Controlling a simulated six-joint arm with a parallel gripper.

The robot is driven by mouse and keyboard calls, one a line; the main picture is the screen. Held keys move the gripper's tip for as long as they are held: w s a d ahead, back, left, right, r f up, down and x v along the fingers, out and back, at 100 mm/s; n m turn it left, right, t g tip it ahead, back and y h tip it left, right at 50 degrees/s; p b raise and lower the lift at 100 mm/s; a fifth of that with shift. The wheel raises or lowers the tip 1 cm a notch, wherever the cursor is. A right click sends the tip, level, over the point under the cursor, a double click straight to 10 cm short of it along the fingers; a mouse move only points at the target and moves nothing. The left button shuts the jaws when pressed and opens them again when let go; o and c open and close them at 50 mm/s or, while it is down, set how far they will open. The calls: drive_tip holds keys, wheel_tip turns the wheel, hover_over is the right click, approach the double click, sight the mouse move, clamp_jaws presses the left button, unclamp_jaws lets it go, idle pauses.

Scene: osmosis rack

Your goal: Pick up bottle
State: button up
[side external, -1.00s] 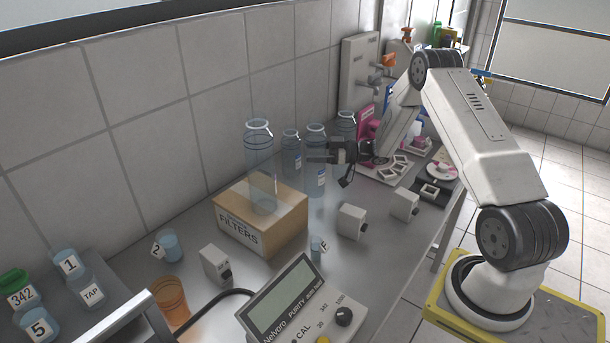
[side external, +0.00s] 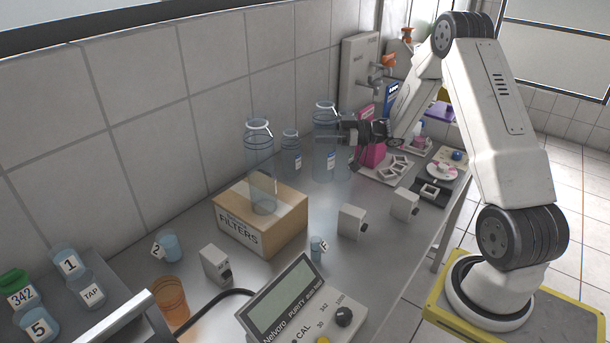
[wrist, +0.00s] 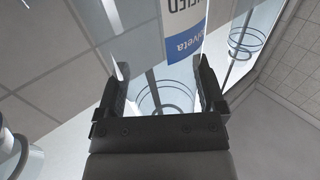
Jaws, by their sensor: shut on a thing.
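My gripper (side external: 345,133) is shut on a clear bluish bottle (side external: 324,155) with a small label. In the wrist view my gripper (wrist: 161,78) has one finger on each side of the clear bottle, whose blue-and-white label (wrist: 186,38) shows beyond the fingertips. Another similar bottle (side external: 291,155) stands to the left. A third bottle (side external: 260,155) stands on the cardboard filters box. A fourth is partly hidden behind my gripper.
The filters box (side external: 240,236) stands left of the held bottle. Small white blocks (side external: 352,222) and a small cup (side external: 316,249) sit in front. A pink item (side external: 372,152) and white trays are at right. The tiled wall is close behind.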

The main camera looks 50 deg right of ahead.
drive_tip(key=s+a+r, duration=0.3)
drive_tip(key=s+r, duration=0.2)
drive_tip(key=s, duration=0.4)
drive_tip(key=shift+s+a+r, duration=0.15)
drive_tip(key=shift+s, duration=0.15)
drive_tip(key=shift+r, duration=0.1)
drive_tip(key=w+a+r+n+g+y, duration=0.1)
drive_tip(key=a+r+y, duration=0.1)
drive_tip(key=a+r, duration=0.8)
drive_tip(key=shift+w+n+g, duration=0.3)
drive_tip(key=shift+a, duration=0.1)
drive_tip(key=w+d+f, duration=0.1)
drive_tip(key=w+f, duration=0.8)
drive_tip(key=w, duration=0.4)
drive_tip(key=shift+w+d+f, duration=0.15)
drive_tip(key=shift+d, duration=0.2)
